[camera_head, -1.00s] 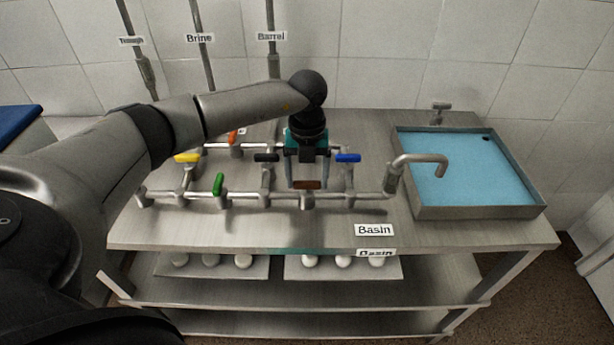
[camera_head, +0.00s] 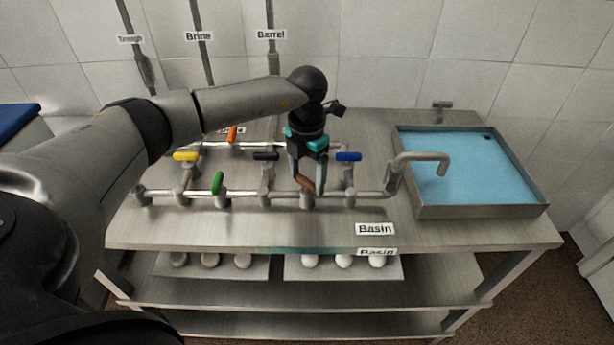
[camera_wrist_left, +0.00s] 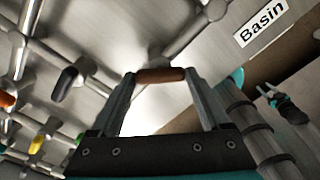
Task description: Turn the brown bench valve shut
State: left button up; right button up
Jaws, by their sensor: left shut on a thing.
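The brown valve handle (camera_head: 305,184) sits on the front pipe of the bench, between the black and blue valves. In the head view it lies at a slant to the pipe. My left gripper (camera_head: 306,186) reaches down onto it from above and is shut on it. In the left wrist view the brown handle (camera_wrist_left: 160,75) spans between the two fingertips (camera_wrist_left: 160,78), one at each end. The valve body under the handle is partly hidden.
Valves with black (camera_head: 265,156), blue (camera_head: 348,157), green (camera_head: 217,183), yellow (camera_head: 186,157) and orange (camera_head: 232,134) handles stand close by on the pipes. A curved spout (camera_head: 420,157) leads to the blue water basin (camera_head: 480,212) on the right. A "Basin" label (camera_head: 375,229) lies in front.

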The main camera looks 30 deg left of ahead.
aim_at(307, 180)
pick_arm(q)
jog(key=m+b, duration=0.1)
jog(key=m, duration=0.3)
jog(key=shift+m, duration=0.3)
jog(key=m, duration=0.4)
jog(key=shift+r+m+b, duration=0.1)
jog(key=shift+m+b, duration=0.3)
jog(key=shift+w, duration=0.1)
jog(key=o, duration=1.2)
notch_tip(307, 180, up, 15)
jog(key=shift+r+p, duration=0.1)
jog(key=shift+p, duration=0.4)
